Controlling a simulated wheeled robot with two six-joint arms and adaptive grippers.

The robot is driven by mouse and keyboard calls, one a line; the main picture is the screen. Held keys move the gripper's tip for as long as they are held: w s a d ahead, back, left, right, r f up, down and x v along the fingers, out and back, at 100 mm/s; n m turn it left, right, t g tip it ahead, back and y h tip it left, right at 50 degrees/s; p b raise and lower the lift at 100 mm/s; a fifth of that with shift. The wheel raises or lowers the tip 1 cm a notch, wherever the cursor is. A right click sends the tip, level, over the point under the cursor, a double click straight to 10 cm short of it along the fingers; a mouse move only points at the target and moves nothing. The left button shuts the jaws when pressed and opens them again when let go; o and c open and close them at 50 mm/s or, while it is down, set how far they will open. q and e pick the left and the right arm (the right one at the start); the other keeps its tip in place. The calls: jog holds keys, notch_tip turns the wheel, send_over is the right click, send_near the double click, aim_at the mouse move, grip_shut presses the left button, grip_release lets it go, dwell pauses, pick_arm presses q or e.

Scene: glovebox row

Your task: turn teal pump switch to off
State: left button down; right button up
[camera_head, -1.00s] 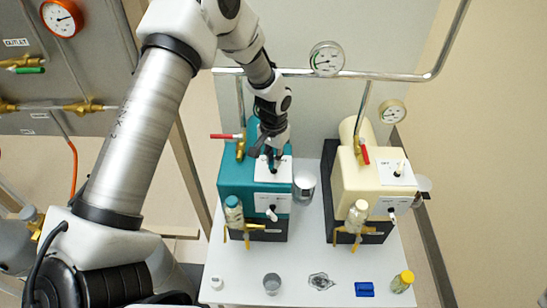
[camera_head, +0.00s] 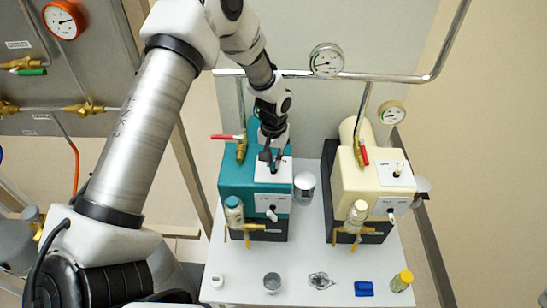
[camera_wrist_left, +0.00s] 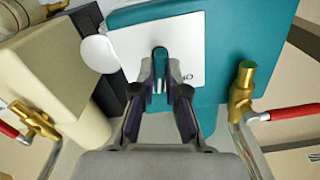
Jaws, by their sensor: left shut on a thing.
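The teal pump (camera_head: 238,183) stands on the left of the white table. A white switch plate (camera_head: 282,172) is on its top. My left gripper (camera_head: 272,160) reaches down over this plate. In the left wrist view my left gripper (camera_wrist_left: 160,90) is shut on the teal switch lever (camera_wrist_left: 160,58), which stands up from the white plate (camera_wrist_left: 190,50) between the fingertips. Part of the plate's lettering shows to the right of the lever, and the rest is hidden. A second white plate with a white knob (camera_head: 271,214) is on the pump's front. My right gripper is not seen.
A cream pump (camera_head: 350,180) with its own switch plate stands to the right. A brass valve with a red handle (camera_head: 226,136) rises beside the teal pump. Small items, including a blue block (camera_head: 364,289), lie along the front edge.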

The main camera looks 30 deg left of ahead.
pick_arm(q)
jog(key=shift+n, duration=1.3)
jog(key=shift+p, duration=0.3)
jog(key=c, duration=1.2)
grip_release()
jog(key=shift+w+f, duration=0.1)
jog(key=shift+w, duration=0.05)
notch_tip(320, 180, up, 12)
